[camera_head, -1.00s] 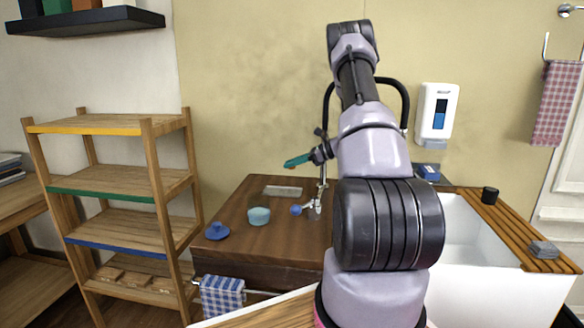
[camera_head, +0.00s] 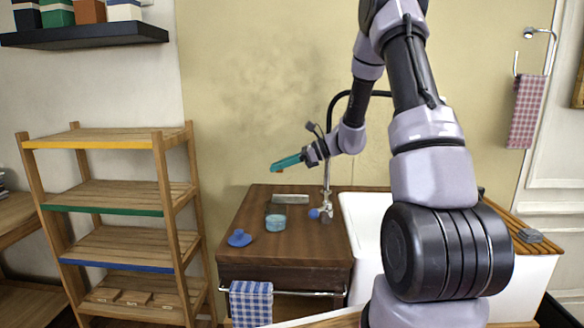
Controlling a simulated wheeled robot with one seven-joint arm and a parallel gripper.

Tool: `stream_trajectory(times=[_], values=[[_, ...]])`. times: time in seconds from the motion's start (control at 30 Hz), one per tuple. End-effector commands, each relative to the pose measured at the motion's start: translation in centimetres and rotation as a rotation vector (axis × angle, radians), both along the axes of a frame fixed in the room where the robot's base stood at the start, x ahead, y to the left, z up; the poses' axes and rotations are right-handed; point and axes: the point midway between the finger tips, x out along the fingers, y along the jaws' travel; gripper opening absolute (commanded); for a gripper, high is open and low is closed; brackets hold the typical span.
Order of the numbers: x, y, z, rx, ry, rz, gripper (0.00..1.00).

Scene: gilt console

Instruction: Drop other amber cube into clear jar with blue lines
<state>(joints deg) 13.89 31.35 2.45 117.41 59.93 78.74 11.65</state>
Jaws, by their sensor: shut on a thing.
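My gripper (camera_head: 281,166) has teal fingers and is held in the air above the wooden counter, pointing left and slightly down. It is shut on a small amber cube (camera_head: 276,169), of which only a little shows at the fingertips. A small pale-blue round vessel (camera_head: 275,224) stands on the counter below the gripper. A see-through greyish shape (camera_head: 275,209) shows just behind it. I cannot make out blue lines on either, so I cannot tell for sure which is the clear jar.
On the wooden counter (camera_head: 300,240) are a blue knobbed lid (camera_head: 239,238), a pale flat block (camera_head: 290,198) and a tap with a blue ball (camera_head: 314,213). A white basin (camera_head: 365,215) lies right. A wooden shelf rack (camera_head: 110,208) stands left.

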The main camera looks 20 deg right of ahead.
Motion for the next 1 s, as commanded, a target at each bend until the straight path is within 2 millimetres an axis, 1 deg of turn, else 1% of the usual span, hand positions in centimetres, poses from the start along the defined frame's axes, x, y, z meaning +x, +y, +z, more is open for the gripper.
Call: stream_trajectory(times=[0.3,0.5,0.63,0.87,0.9,0.97,1.0], values=[[0.0,0.0,-3.6,0.002,0.004,-0.001,0.00],[0.0,0.0,-5.2,0.001,0.003,0.000,0.00],[0.0,0.0,-5.7,0.000,0.001,0.001,0.00],[0.0,0.0,-5.7,0.000,0.001,0.000,0.00],[0.0,0.0,-5.7,0.000,0.001,0.000,0.36],[0.0,0.0,-5.7,0.000,0.001,0.000,0.59],[0.0,0.0,-5.7,0.000,0.001,0.000,0.64]])
